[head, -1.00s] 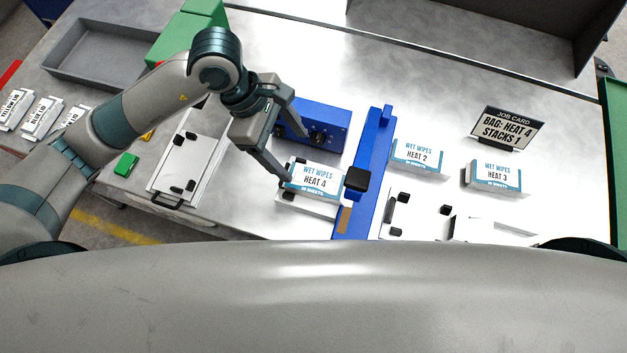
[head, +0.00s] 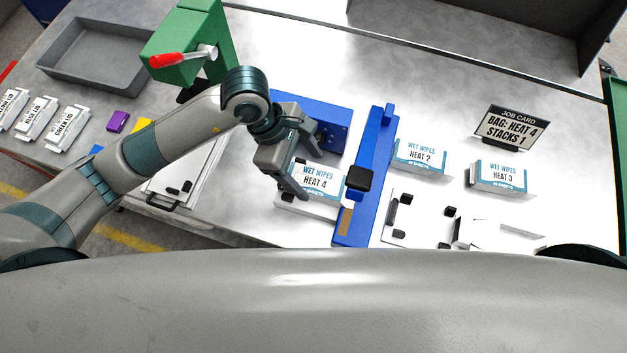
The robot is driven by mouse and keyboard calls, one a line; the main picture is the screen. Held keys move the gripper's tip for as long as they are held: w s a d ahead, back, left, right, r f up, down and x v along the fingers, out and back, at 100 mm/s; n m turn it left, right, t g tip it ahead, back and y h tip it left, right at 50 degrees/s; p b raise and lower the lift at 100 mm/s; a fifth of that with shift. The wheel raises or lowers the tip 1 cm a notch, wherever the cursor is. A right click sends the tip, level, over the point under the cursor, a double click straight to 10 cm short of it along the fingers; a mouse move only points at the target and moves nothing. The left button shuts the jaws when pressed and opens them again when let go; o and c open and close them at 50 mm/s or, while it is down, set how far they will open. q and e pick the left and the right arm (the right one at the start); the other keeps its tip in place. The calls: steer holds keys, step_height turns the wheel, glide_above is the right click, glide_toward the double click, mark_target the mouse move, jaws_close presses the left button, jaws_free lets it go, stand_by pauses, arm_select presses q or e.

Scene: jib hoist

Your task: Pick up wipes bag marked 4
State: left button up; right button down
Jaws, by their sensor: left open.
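The wipes bag marked HEAT 4 (head: 319,185) lies label up on a white support, left of the blue sealing bar. My left gripper (head: 306,166) is open and its fingers are close over the bag's left and far side. One finger reaches down by the bag's left end and hides part of that edge. I cannot tell whether the finger touches the bag. My right gripper is not in the picture.
The blue bar (head: 366,190) with a black knob (head: 359,179) stands right beside the bag. A blue control box (head: 335,118) is behind the gripper. Bags HEAT 2 (head: 421,160) and HEAT 3 (head: 501,178) and a job card (head: 505,126) are to the right. A grey tray (head: 95,60) is far left.

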mark_target(314, 180)
arm_select(q)
steer(key=shift+a+b+x, duration=0.2)
steer(key=shift+b+x, duration=0.5)
steer(key=shift+x, duration=1.85)
steer(key=shift+f, duration=0.1)
steer(key=shift+c, duration=0.4)
steer(key=c, duration=1.1)
